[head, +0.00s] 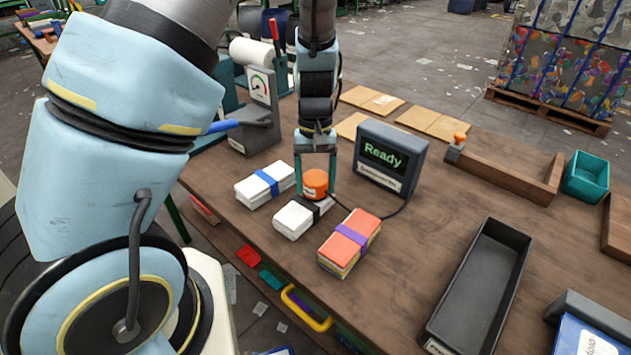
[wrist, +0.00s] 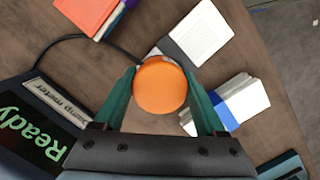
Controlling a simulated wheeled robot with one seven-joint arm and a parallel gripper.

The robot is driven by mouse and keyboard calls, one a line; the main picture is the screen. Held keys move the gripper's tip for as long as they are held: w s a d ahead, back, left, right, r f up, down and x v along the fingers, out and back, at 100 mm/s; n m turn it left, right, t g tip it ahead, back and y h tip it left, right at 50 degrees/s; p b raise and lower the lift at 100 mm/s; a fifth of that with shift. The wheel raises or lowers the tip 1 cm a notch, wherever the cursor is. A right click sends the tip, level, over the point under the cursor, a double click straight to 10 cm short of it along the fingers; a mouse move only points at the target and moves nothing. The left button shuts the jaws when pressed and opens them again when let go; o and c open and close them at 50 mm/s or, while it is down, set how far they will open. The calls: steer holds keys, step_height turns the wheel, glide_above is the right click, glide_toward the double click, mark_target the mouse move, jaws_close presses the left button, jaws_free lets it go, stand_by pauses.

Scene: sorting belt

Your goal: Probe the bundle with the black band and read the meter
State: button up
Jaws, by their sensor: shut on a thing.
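My gripper (head: 317,172) is shut on the orange round probe (head: 315,187), which also shows between the fingers in the wrist view (wrist: 160,86). A dark cable runs from the probe to the meter (head: 389,160), whose screen reads "Ready" in green. The white bundle with the black band (head: 291,220) lies on the table just below and left of the probe in the head view. It also shows behind the probe in the wrist view (wrist: 202,36), with its band partly hidden. I cannot tell whether the probe touches it.
A white bundle with a blue band (head: 256,189) lies to the left, and an orange-topped bundle with a purple band (head: 342,252) to the right. A dark empty tray (head: 483,283) stands further right. A dial scale (head: 259,88) is at the back left. Bare table lies between bundles and tray.

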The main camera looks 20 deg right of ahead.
steer(key=shift+r+p, duration=3.25)
steer(key=shift+r, duration=0.7)
steer(key=shift+f, duration=0.1)
